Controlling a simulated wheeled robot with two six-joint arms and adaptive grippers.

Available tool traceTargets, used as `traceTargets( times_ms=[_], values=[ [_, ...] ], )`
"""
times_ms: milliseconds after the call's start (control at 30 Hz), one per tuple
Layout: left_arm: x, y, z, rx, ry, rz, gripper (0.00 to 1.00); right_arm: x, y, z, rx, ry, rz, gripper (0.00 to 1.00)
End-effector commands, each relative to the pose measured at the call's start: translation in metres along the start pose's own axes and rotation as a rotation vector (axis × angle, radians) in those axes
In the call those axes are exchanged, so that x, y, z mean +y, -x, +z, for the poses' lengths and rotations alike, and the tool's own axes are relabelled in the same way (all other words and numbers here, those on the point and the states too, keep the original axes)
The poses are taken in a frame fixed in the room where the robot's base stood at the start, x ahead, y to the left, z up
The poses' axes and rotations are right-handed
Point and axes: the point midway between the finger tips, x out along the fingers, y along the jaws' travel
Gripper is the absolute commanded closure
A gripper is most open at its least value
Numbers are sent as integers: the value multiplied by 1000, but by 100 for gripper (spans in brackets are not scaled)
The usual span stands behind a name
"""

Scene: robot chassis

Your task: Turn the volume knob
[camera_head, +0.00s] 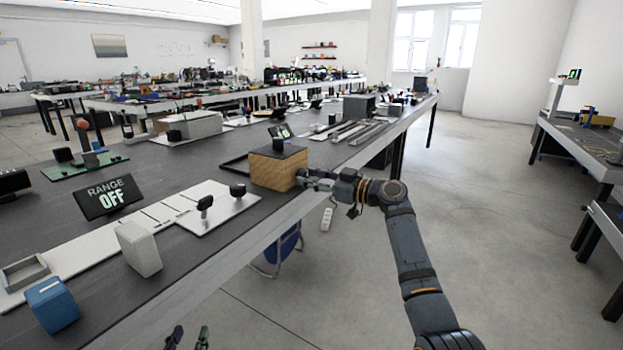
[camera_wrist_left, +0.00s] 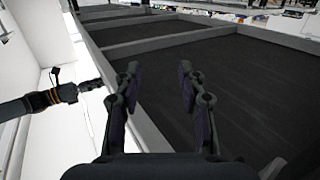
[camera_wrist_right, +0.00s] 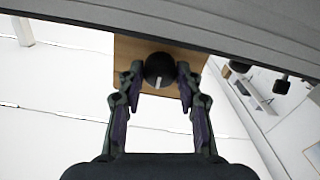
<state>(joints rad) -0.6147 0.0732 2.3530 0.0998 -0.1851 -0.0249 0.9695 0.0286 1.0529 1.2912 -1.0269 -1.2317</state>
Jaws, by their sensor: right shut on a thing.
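A wooden box (camera_head: 272,172) with a black top stands at the table's right edge. In the right wrist view the box's wooden face (camera_wrist_right: 126,50) carries a round black knob (camera_wrist_right: 158,66) with a white mark pointing toward the bottom of the picture. My right gripper (camera_wrist_right: 160,80) is shut on the knob, one finger on each side. In the head view, my right gripper (camera_head: 308,180) reaches the box's right face and hides the knob. My left gripper (camera_head: 187,338) is low at the bottom, away from the box. In the left wrist view it is open and empty (camera_wrist_left: 160,80).
A sign reading "RANGE OFF" (camera_head: 108,197) stands on the long table (camera_head: 165,270). A white panel with black knobs (camera_head: 222,212), a white block (camera_head: 138,248) and a blue box (camera_head: 52,305) are nearer. The floor right of the table is open.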

Motion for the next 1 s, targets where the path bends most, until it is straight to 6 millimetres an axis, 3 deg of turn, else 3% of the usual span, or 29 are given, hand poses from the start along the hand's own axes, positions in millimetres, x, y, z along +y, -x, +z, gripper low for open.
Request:
traceTargets(
  times_ms=[167,467,800,1000],
  values=[
    [0,0,2,-17,2,1,60,0,0,0,0,-24,0,97],
    [3,22,74,-302,25,7,60,0,0,-1,-1,-192,0,97],
    [12,85,167,-726,63,28,60,0,0,-1,-1,-426,0,97],
    [18,128,203,-931,83,43,60,0,0,0,-2,-527,0,97]
  ],
)
